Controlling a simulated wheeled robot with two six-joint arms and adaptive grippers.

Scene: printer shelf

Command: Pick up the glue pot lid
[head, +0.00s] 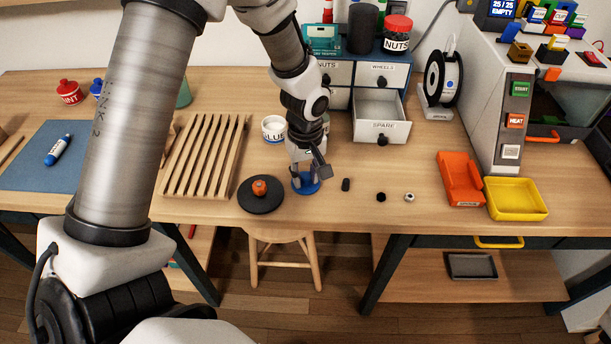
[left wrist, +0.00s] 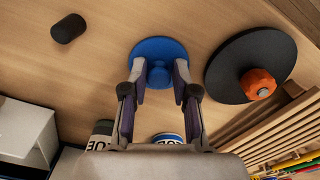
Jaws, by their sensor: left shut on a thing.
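The glue pot lid is a round blue disc with a small blue knob; in the head view the lid (head: 312,187) is at the tabletop near the front edge. It also shows in the left wrist view (left wrist: 148,46). My left gripper (head: 306,180) points down over it, with its fingers (left wrist: 158,78) shut on the knob. I cannot tell whether the lid still touches the table. The white glue pot (head: 273,130) stands farther back, left of my left wrist, and looks open at the top. My right gripper is not in view.
A black disc (head: 250,204) with an orange knob lies just left of the lid. A slatted wooden rack (head: 205,155) is beyond it. A small black cylinder (head: 346,184) lies right of the lid. The open SPARE drawer (head: 381,130) juts out behind.

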